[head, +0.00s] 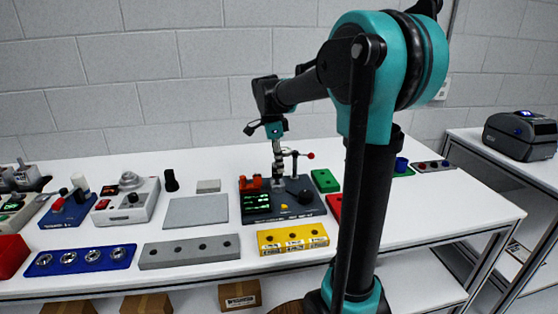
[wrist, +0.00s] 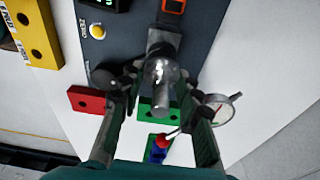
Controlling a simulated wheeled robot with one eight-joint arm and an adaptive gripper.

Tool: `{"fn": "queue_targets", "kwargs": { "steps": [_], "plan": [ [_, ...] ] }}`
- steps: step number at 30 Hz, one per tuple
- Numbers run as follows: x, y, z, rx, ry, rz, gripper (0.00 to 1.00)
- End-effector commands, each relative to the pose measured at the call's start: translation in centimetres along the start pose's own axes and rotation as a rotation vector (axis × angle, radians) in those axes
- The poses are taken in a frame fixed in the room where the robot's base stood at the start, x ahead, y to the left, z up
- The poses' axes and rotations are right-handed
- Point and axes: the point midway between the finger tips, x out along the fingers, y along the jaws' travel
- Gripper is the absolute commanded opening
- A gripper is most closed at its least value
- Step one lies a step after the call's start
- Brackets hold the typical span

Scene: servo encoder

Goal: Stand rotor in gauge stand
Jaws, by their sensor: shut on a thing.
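My gripper (head: 278,146) points down over the gauge stand (head: 306,209) and is shut on the rotor (head: 278,160). The rotor is a shiny metal piece with a shaft and hangs upright, close above or at the stand's raised holder. In the wrist view the rotor (wrist: 161,76) shows between the two dark fingers (wrist: 160,100). The gauge stand (wrist: 132,35) is a dark base with green displays, a black knob and a yellow button. Its round dial (wrist: 221,108) and red-tipped lever (wrist: 162,140) are close to the fingers. I cannot tell whether the rotor's lower end touches the holder.
A yellow block (head: 292,239) and a grey holed block (head: 190,251) lie in front. A green block (head: 325,180) and a red one (head: 334,206) are right of the stand. A grey plate (head: 196,211) lies left. A blue tray (head: 80,261) holds several metal rings.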

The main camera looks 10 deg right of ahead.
Motion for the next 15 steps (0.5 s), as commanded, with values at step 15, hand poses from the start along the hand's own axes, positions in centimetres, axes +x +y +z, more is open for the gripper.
{"fn": "queue_targets", "kwargs": {
  "steps": [15],
  "plan": [
    [0.9,0.01,0.16,0.0,0.0,0.0,0.0]
  ]
}}
